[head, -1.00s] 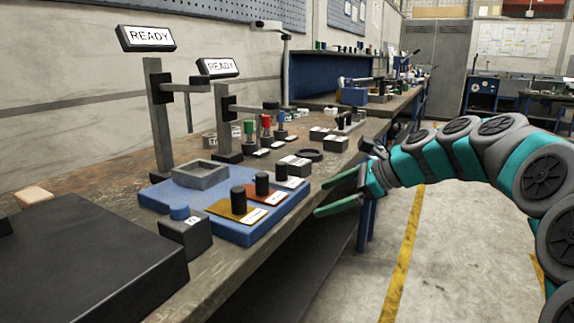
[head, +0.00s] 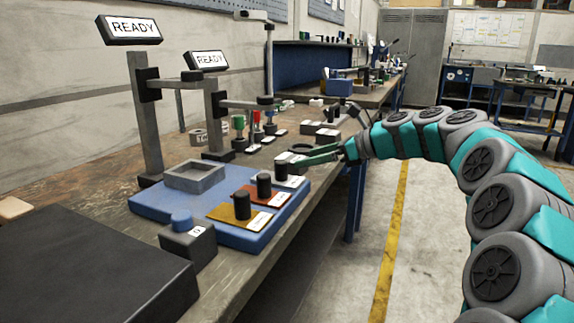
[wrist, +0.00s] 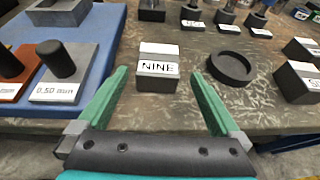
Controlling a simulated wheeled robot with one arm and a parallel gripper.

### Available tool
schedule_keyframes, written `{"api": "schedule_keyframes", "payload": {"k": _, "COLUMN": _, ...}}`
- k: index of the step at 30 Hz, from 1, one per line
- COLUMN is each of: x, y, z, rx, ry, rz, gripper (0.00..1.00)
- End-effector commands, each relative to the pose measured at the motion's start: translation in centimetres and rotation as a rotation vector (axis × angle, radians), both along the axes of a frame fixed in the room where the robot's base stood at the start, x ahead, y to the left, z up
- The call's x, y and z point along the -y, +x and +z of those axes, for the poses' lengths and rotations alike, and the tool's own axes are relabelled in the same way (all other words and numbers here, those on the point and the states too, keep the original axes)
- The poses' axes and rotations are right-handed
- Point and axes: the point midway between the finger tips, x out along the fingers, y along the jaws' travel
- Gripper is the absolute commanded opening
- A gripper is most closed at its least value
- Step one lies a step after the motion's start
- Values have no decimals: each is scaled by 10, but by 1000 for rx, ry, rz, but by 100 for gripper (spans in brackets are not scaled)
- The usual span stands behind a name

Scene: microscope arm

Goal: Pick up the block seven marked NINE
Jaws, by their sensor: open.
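The block marked NINE (wrist: 157,78) is dark with white labels on its top and front face. In the wrist view it stands on the bench beyond and between my two green fingers, nearer the left one, with a gap to each. My gripper (wrist: 155,90) is open and empty.
Left of the block is a blue tray (wrist: 107,30) with plates and black knobs (wrist: 57,58). A round black dish (wrist: 231,68) stands just right of it. More labelled blocks (wrist: 297,82) lie farther right. Stamps on small bases (wrist: 190,12) stand behind.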

Motion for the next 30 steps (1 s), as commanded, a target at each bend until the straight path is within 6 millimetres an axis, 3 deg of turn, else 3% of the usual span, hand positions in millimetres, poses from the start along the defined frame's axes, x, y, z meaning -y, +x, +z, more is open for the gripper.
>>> {"api": "schedule_keyframes", "payload": {"k": 15, "x": -50, "y": 19, "z": -20, "rx": 1, "ry": -1, "rz": 3, "gripper": 100}}
{"api": "schedule_keyframes", "payload": {"k": 23, "x": -56, "y": 21, "z": -23, "rx": 1, "ry": 0, "rz": 0, "gripper": 100}}
{"api": "schedule_keyframes", "payload": {"k": 30, "x": -56, "y": 21, "z": -23, "rx": 0, "ry": 0, "rz": 1, "gripper": 76}}
